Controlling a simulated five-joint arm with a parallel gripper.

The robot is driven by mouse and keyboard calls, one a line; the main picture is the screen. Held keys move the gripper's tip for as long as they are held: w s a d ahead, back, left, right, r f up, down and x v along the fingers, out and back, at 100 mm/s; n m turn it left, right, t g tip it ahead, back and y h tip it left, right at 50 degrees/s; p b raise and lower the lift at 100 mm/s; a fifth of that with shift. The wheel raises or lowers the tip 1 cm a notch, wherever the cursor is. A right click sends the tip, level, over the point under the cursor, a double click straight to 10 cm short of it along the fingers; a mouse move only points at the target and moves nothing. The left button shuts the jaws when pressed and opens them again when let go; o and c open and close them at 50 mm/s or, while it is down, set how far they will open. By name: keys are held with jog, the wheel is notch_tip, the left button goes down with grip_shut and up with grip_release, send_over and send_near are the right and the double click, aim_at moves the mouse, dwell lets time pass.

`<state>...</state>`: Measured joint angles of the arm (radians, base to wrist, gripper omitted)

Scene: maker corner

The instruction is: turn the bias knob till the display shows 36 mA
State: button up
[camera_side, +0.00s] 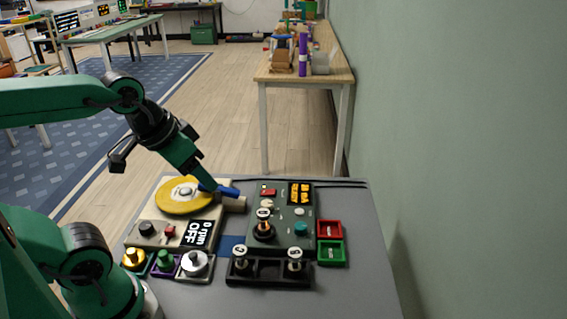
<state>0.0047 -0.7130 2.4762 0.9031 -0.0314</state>
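A dark green panel device (283,238) stands on the grey table. Its small display (300,193) glows with orange characters turned sideways, too small to read surely. The panel carries a teal knob (301,228), a small white knob (299,211) and a black knob with a pale tag on top (263,232). No label shows which one is the bias knob.
The yellow disc (180,197) sits on a pale device with a display (199,234) reading "0 rpm OFF". In front are small trays with knobs (164,258) and a black rack (268,270) with tagged knobs. Red (329,230) and green (331,253) bins stand right of the panel.

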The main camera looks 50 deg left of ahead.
jog(key=n+g, duration=0.6)
jog(key=n, duration=0.3)
send_over(301, 226)
notch_tip(301, 226, down, 12)
jog(key=f, duration=0.1)
jog(key=shift+w+d+f, duration=0.15)
jog(key=shift+w+f, duration=0.1)
jog(key=shift+f, duration=0.1)
jog(key=shift+f, duration=0.15)
jog(key=shift+s+a+f, duration=0.1)
jog(key=shift+f, duration=1.75)
jog(key=shift+s+a+f, duration=0.1)
jog(key=shift+f, duration=1.75)
jog(key=c, duration=1)
